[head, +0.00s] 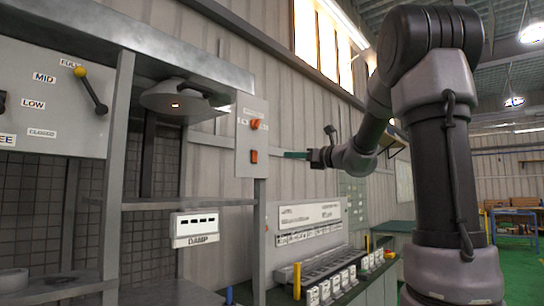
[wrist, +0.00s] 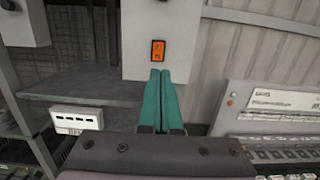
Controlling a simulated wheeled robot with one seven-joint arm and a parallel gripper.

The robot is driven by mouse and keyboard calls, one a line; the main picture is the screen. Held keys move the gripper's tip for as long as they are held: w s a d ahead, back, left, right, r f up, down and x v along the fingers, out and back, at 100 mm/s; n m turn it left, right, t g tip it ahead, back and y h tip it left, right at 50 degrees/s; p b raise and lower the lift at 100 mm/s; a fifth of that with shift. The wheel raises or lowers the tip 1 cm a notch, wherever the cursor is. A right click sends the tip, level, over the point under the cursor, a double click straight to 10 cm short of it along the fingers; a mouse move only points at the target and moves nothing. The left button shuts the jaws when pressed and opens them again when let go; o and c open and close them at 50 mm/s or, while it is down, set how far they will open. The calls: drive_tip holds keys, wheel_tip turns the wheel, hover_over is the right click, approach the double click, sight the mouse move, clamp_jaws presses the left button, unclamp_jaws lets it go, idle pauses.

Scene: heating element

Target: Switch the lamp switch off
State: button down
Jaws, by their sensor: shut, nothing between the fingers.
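The rocker also shows in the wrist view (wrist: 158,50), upright with a dark frame. Which way it is pressed is too small to tell. My gripper (head: 287,154) has green fingers, shut and empty. It is to the right of the box at about the rocker's height. In the wrist view, the fingertips (wrist: 160,74) appear just below the rocker, apparently not touching it.
A panel with a yellow-knobbed lever (head: 90,90) is on the left. A white DAMP unit (head: 195,229) sits below and left of the box. A bench console (head: 310,222) with rows of switches and yellow posts stands at the lower right. The space between gripper and box looks clear.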

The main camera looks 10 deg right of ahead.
sight(256, 153)
drive_tip(key=x, duration=1.3)
drive_tip(key=shift+w+a, duration=0.2)
drive_tip(key=shift+w, duration=0.1)
drive_tip(key=shift+w+a+r, duration=0.1)
drive_tip(key=shift+r, duration=0.05)
